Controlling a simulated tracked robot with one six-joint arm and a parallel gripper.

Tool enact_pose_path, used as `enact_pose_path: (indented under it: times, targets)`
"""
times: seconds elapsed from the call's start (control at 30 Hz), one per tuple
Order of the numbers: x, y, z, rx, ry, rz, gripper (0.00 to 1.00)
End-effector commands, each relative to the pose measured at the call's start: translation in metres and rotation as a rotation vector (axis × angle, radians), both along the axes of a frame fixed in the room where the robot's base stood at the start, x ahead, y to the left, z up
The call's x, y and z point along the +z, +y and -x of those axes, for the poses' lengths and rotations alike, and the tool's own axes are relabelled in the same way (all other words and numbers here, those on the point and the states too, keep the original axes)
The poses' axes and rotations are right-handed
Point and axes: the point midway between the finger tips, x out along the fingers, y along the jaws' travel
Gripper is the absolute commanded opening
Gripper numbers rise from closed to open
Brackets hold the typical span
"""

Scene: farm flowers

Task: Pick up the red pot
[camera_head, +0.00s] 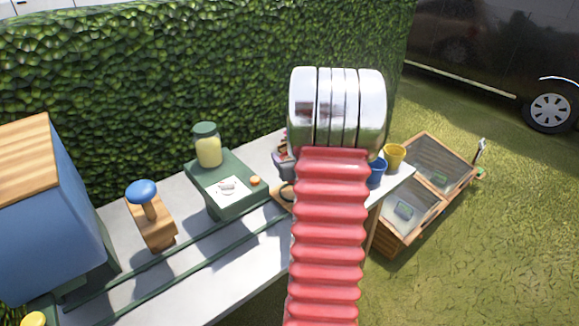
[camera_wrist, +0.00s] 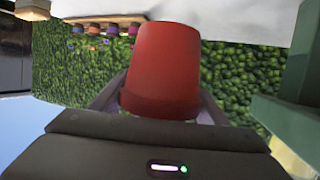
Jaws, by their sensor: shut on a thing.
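The red pot (camera_wrist: 162,65) fills the middle of the wrist view. My gripper (camera_wrist: 160,104) is shut on it, with one finger at each side of the pot. The pot's far side is hidden, and I cannot tell how high it is above the table. In the head view my red ribbed arm covers the spot, and I cannot make out the red pot there.
A blue pot (camera_head: 377,173) and a yellow pot (camera_head: 395,156) stand at the right end of the white table (camera_head: 215,284). A green stand (camera_head: 224,179) with a jar (camera_head: 207,146) is to the left. A wooden cold frame (camera_head: 408,243) stands on the grass. A hedge (camera_head: 190,60) runs behind.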

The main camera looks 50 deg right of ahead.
Motion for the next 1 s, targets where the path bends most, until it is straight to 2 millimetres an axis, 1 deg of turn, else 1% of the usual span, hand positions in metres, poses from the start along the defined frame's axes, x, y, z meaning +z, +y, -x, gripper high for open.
enact_pose_path:
  times: [0.03,0.1,0.2,0.3,1.0]
  targets:
    - [0.009,0.0,0.0,0.0,-0.002,0.004,0.34]
    - [0.017,0.0,0.0,-0.001,-0.003,0.003,0.34]
    - [0.025,0.0,0.0,0.0,-0.001,0.002,0.34]
    - [0.028,0.0,0.0,0.0,-0.001,0.001,0.34]
    - [0.029,0.0,0.0,0.0,-0.001,0.001,0.34]
